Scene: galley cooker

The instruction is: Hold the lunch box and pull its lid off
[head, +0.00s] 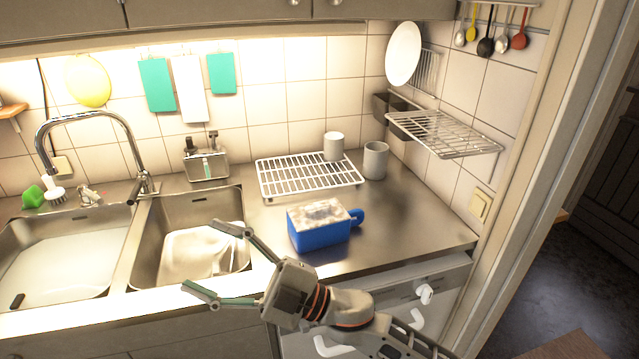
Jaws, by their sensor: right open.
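The lunch box (320,236) is blue with a blue handle on its right side. It sits on the steel counter to the right of the sinks. Its pale, mottled lid (319,213) is on top. My right gripper (207,259) is open and empty, its fingers spread to the left over the front of the right sink. It is left of and nearer than the lunch box and does not touch it. My left gripper is not in view.
The right sink (190,245) and a faucet (146,184) are left. Counter (420,225) right of the box is clear.

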